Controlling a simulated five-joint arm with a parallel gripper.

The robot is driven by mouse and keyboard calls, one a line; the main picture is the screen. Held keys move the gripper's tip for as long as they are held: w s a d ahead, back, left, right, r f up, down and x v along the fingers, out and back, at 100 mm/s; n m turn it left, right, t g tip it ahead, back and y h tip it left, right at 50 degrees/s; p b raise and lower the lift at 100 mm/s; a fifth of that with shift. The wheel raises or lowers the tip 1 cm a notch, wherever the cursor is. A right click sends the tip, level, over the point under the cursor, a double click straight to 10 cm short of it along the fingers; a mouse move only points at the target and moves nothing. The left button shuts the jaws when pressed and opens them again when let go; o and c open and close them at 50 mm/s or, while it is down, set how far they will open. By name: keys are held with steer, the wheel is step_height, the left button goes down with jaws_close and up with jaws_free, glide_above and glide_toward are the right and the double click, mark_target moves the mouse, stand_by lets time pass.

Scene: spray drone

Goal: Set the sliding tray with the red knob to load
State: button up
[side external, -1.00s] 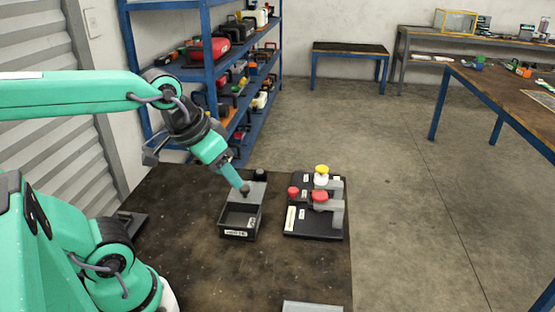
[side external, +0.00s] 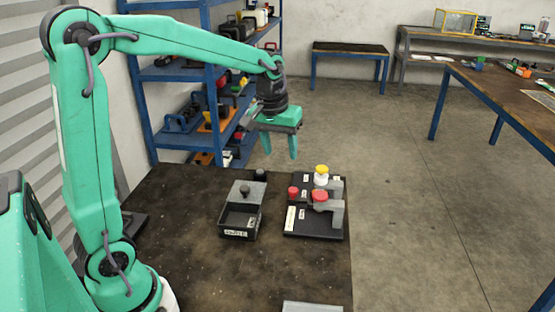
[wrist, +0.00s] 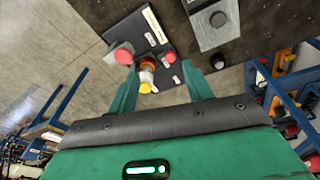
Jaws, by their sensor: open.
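A black base panel (side external: 300,222) with white labels stands on the dark table. It carries a larger red knob (side external: 320,196) by a grey bracket (side external: 338,212), a smaller red knob (side external: 293,191) to its left, and a yellow knob (side external: 321,169) on a pale body behind. The wrist view also shows the larger red knob (wrist: 123,56), smaller red knob (wrist: 198,57) and yellow knob (wrist: 145,88). My gripper (side external: 280,155) is open and empty, pointing down above and behind the panel. I cannot make out a tray under either red knob.
A black open-topped box (side external: 239,233) with a grey plate (side external: 254,195) and a dark knob (side external: 245,189) stands left of the panel. A small black knob (side external: 260,175) is behind it. Blue shelves (side external: 170,75) stand behind the table. The table's front is mostly clear.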

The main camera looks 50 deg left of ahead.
mark_target(293, 189)
steer(key=w+a+f+n, duration=0.1)
steer(key=w+f, duration=0.2)
steer(key=w+a+f+n+g, duration=0.1)
steer(key=w+a+f, duration=0.1)
steer(key=w+f, duration=0.1)
steer(key=w+a+f+n+g, duration=0.1)
steer(key=w+a+f, duration=0.1)
steer(key=f, duration=0.2)
steer(key=shift+w+f, duration=0.15)
steer(key=shift+w, duration=0.25)
steer(key=shift+f, duration=0.2)
steer(key=shift+f, duration=3.7)
jaws_close()
